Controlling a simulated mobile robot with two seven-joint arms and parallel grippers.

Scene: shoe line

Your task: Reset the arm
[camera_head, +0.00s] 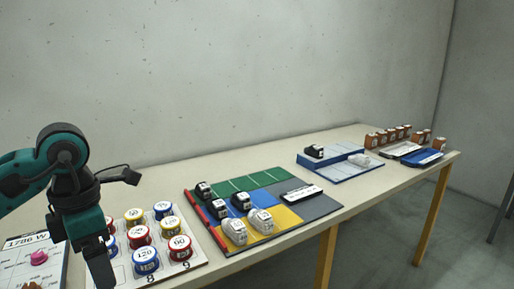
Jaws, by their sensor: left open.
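My left arm comes in from the left edge, dark teal and black. Its left gripper (80,256) points down over the near left end of the table, beside a board of numbered discs. It is open, and I see nothing between its fingers. The lower finger reaches close to the bottom edge of the picture and covers part of the board. My right gripper is not in view.
The long table (280,240) runs along a grey wall. The disc board (190,262) holds red, blue and yellow discs. A coloured mat (318,204) carries black and white shoes. A blue-white board (345,172) and several brown boxes (388,136) stand farther right.

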